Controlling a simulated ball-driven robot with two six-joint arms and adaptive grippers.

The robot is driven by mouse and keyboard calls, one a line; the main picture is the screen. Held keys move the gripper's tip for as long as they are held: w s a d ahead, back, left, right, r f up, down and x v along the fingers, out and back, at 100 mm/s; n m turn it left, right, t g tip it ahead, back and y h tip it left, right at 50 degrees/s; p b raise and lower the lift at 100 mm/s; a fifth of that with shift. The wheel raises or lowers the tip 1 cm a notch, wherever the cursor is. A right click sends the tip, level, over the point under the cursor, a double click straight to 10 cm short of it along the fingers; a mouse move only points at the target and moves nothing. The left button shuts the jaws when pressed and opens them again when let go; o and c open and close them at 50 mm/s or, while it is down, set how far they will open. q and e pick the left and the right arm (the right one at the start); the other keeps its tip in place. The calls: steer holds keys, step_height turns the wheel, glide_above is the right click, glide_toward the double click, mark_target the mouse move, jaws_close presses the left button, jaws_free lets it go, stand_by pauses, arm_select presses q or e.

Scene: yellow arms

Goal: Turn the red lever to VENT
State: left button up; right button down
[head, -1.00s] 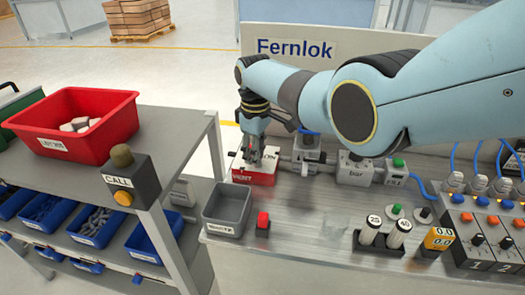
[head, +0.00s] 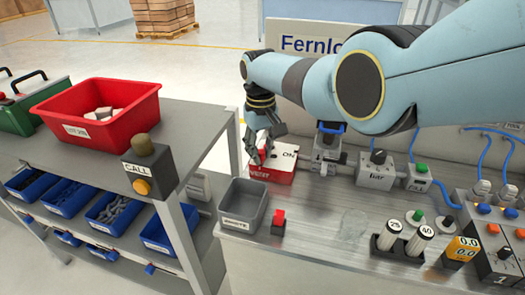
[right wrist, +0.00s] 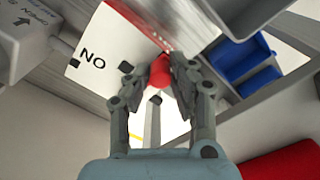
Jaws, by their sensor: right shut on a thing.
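The valve box (head: 283,177) has red sides and a white top plate, with an ON label towards its right and VENT on its front left. In the head view my right gripper (head: 261,157) is over the left part of the plate, its fingers hiding most of the lever. In the right wrist view the red lever (right wrist: 160,72) sits between the two fingertips, and my right gripper (right wrist: 160,75) is shut on it. The white plate (right wrist: 92,45) with ON upside down lies beside the fingers. The lever's exact angle is hard to tell. My left gripper is out of view.
A grey bin (head: 243,207) and a red button block (head: 278,222) stand in front of the valve box. Grey fittings (head: 376,172) stand to its right. A side shelf (head: 200,115) bears a red crate (head: 97,118) and the call post (head: 150,170).

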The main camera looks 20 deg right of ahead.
mark_target(260, 151)
steer(key=shift+a, duration=0.1)
steer(key=c, duration=1.1)
jaws_free()
steer(key=shift+w, duration=0.1)
steer(key=shift+c, duration=0.2)
steer(key=shift+r, duration=0.1)
step_height(260, 151, up, 12)
